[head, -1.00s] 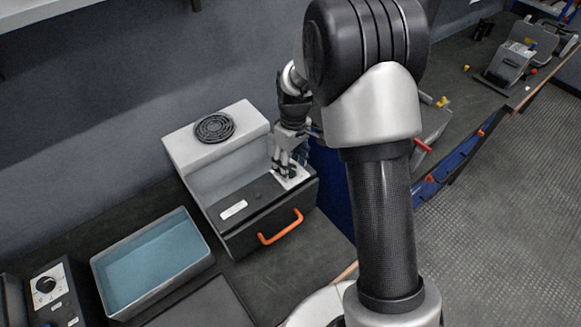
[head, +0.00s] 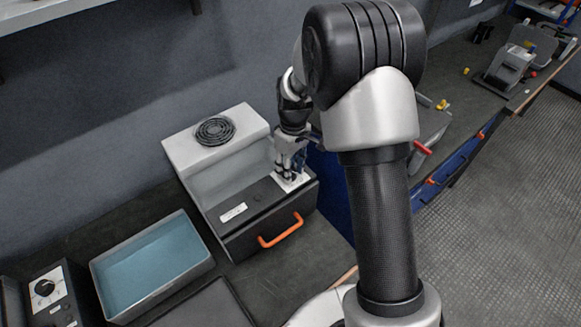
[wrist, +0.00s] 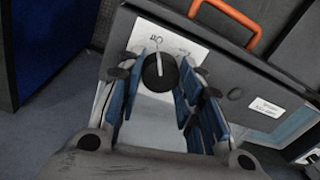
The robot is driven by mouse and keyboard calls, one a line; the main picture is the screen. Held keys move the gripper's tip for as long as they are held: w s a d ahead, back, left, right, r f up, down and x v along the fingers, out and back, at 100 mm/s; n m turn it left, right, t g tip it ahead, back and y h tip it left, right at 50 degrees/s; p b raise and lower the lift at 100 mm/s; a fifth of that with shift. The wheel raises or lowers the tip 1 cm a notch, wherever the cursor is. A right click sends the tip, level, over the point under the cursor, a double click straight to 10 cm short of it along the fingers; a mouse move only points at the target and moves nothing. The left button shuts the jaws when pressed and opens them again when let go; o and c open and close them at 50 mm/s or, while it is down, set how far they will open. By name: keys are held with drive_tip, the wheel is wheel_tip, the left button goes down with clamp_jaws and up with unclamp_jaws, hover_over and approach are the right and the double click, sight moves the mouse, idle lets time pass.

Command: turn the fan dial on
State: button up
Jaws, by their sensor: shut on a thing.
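The fan dial (wrist: 160,72) is a round black knob with a white pointer line, on a white plate (wrist: 175,45) on the dark front panel of a fume box. In the head view my gripper (head: 290,166) reaches down to the white plate (head: 291,183) at the box's right end; the dial is hidden there by the fingers.
The box has a round black fan grille (head: 215,131) on its grey top and an orange handle (head: 281,231) in front. A blue-floored tray (head: 155,266) and another dial unit (head: 48,292) stand to the left. A red-handled device (head: 421,147) is to the right.

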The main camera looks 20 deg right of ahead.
drive_tip(key=shift+m, duration=0.4)
drive_tip(key=shift+c, duration=0.5)
drive_tip(key=shift+r+m+p, duration=0.1)
drive_tip(key=shift+m+p, duration=0.5)
drive_tip(key=shift+m, duration=0.3)
drive_tip(key=m+p, duration=0.1)
drive_tip(key=m, duration=0.2)
drive_tip(key=shift+m, duration=0.4)
drive_tip(key=m+p, duration=0.2)
drive_tip(key=m, duration=0.3)
drive_tip(key=shift+t, duration=0.4)
drive_tip(key=shift+m, duration=0.4)
drive_tip(key=o, duration=1.1)
drive_tip(key=r, duration=1.2)
drive_tip(key=shift+s+d, duration=0.25)
drive_tip(key=shift+d, duration=0.1)
